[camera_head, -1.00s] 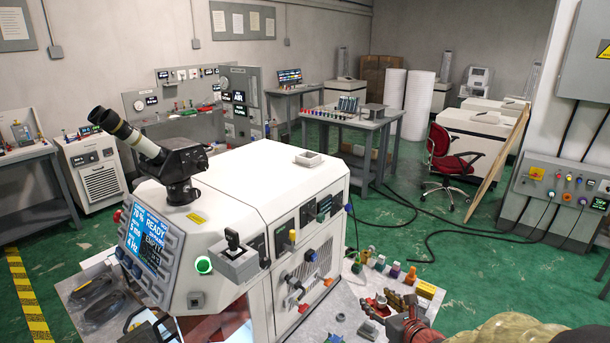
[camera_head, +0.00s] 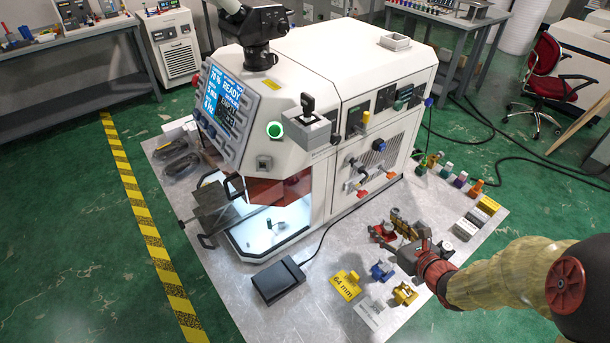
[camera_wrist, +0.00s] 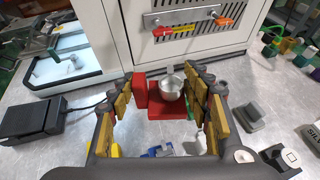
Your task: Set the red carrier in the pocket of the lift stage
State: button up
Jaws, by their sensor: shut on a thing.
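The red carrier (camera_head: 377,234) is at my gripper (camera_head: 391,236), over the right front part of the metal table. In the wrist view the carrier (camera_wrist: 166,113) is a red base with an upright red block and a silver round cup. It sits between the tan finger pads of my gripper (camera_wrist: 166,85), which is shut on it. I cannot tell whether its underside touches the table. A lit bay (camera_head: 250,240) in the white machine holds a small dark post (camera_head: 268,224). I cannot make out the lift stage's pocket.
A blue piece (camera_head: 382,271), a brass piece (camera_head: 404,294) and a yellow 64 mm sign (camera_head: 345,283) lie near my gripper. A black pedal box (camera_head: 279,280) and its cable lie before the machine (camera_head: 330,150). Small bottles (camera_head: 460,180) stand at the right.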

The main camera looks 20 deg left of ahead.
jog(key=s+a+n+g+y, duration=0.2)
jog(key=s+a+n+y, duration=0.1)
jog(key=s+a, duration=0.2)
jog(key=b, duration=0.5)
send_over(347, 234)
jog(key=f, duration=0.9)
jog(key=shift+s+d+f, duration=0.15)
jog(key=shift+s+f, duration=0.1)
jog(key=shift+f, duration=0.15)
jog(key=shift+w+f, duration=0.15)
jog(key=shift+f, duration=0.05)
jog(key=shift+w+f+b, duration=0.1)
jog(key=shift+f+b, duration=0.5)
jog(key=shift+f, duration=0.95)
jog(key=shift+f, duration=0.1)
jog(key=o, duration=1.2)
jog(key=shift+o, duration=0.2)
